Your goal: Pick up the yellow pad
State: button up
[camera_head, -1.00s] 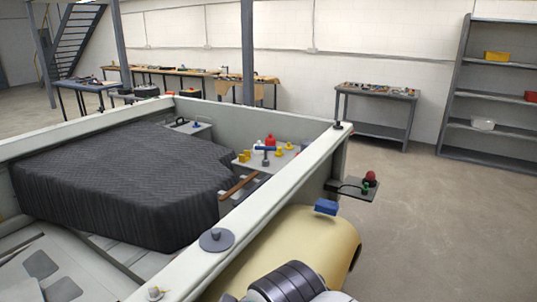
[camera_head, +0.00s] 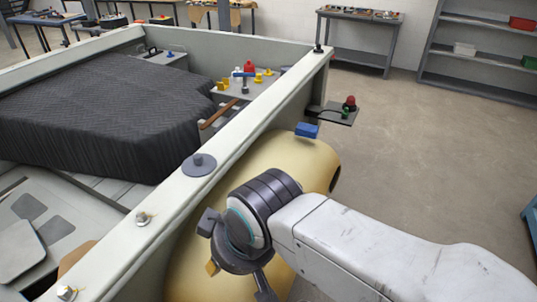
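My gripper (camera_head: 234,256) hangs over the pale yellow rounded shell (camera_head: 292,158) beside the long pale wall. It is seen from behind, its two finger sides spread apart, and looks open. A small orange-yellow piece (camera_head: 211,268) shows just below and left of the gripper's wrist. It may be the yellow pad; whether it touches the fingers is hidden. Other small yellow pieces stand on the ledge inside the shell: a blocky one (camera_head: 222,85) and a knobbed one (camera_head: 258,78). I cannot tell for sure which is the yellow pad.
A blue block (camera_head: 306,130) sits at the yellow shell's top. A small dark shelf (camera_head: 335,116) holds a red ball (camera_head: 350,102). A dark quilted cover (camera_head: 90,115) fills the left. Floor at right is clear.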

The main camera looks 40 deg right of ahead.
aim_at(257, 79)
jog(key=k+l+z, duration=0.1)
jog(key=z, duration=0.35)
jog(key=k+l+z, duration=0.15)
jog(key=z, duration=0.35)
jog(key=l+z, duration=0.2)
jog(key=z, duration=0.25)
jog(key=k+l+z, duration=0.1)
jog(key=z, duration=0.35)
jog(key=i+l+z, duration=0.1)
jog(key=l+z, duration=0.15)
jog(key=z, duration=0.2)
jog(key=i+l+z, duration=0.1)
jog(key=l+z, duration=0.15)
jog(key=z, duration=0.25)
jog(key=i+l, duration=0.1)
jog(key=i, duration=0.55)
jog(key=i+j+u, duration=0.15)
jog(key=i+u, duration=0.15)
jog(key=i, duration=0.4)
jog(key=i+u, duration=0.25)
jog(key=i, duration=0.4)
jog(key=i+l+u, duration=0.15)
jog(key=i, duration=1.65)
jog(key=i+u, duration=0.25)
jog(key=i, duration=0.3)
jog(key=i+l+u, duration=0.25)
jog(key=i, duration=0.35)
jog(key=i+l+u, duration=0.1)
jog(key=i+u, duration=0.2)
jog(key=i, duration=0.25)
